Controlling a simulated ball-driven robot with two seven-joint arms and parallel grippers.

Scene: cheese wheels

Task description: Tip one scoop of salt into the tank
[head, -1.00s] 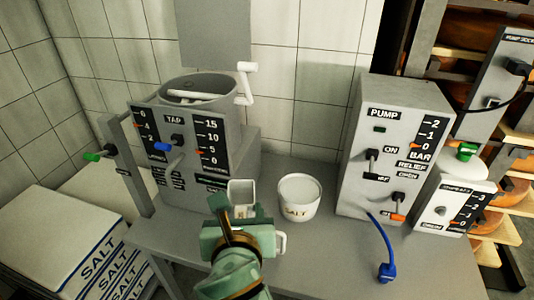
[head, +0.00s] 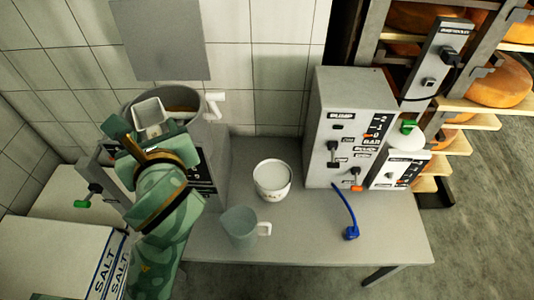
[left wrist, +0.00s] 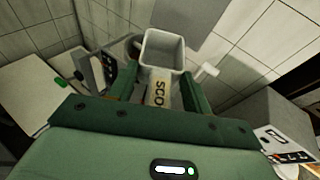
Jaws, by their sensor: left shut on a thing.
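My left gripper (head: 150,142) is shut on the scoop (head: 149,110), a pale square cup. In the left wrist view the scoop (left wrist: 163,50) sits open side up between the fingers, its handle label partly reading "SCO". I cannot tell whether salt is in it. The white salt tub (head: 272,184) stands on the table right of the tank. My right gripper is not in view.
A grey jug (head: 239,228) with a handle stands near the table's front. The pump box (head: 345,110) with levers and a blue lead (head: 350,230) is at the right. A white crank (head: 214,104) sticks out from the tank's right side.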

